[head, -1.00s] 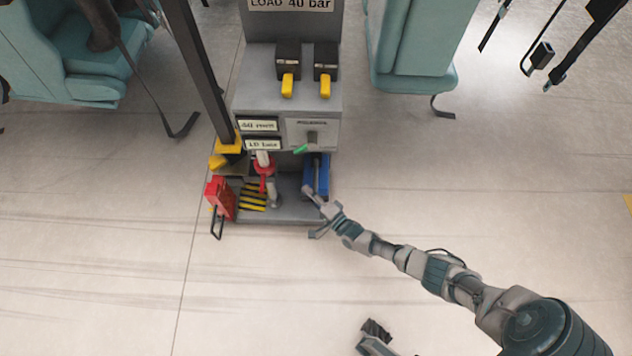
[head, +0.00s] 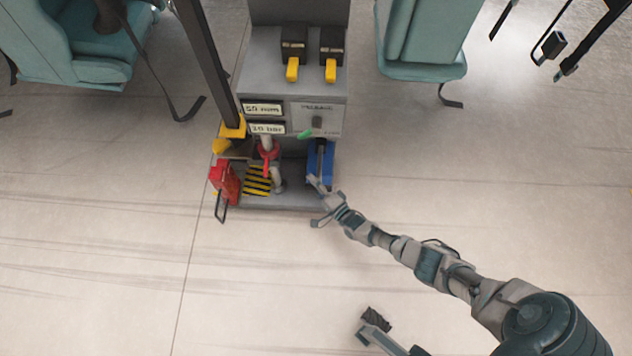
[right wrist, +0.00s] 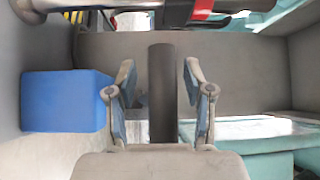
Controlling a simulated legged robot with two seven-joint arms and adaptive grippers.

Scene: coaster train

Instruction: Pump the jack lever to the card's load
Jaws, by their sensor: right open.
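The blue jack (head: 326,167) stands at the right end of the grey console's low shelf. Its dark lever (head: 320,158) rises in front of it. In the right wrist view the lever (right wrist: 162,95) is an upright dark bar between my open right fingers, with a gap on each side. The blue block (right wrist: 67,101) is left of the fingers there. My right gripper (head: 318,202) is open at the jack's front side. The load card's text is out of view.
A red box with a wire handle (head: 224,180) and a red valve-like part (head: 267,154) are left of the jack. Two yellow-handled switches (head: 292,68) sit above. A dark post (head: 205,60) leans at the left. Teal seats (head: 422,45) stand behind.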

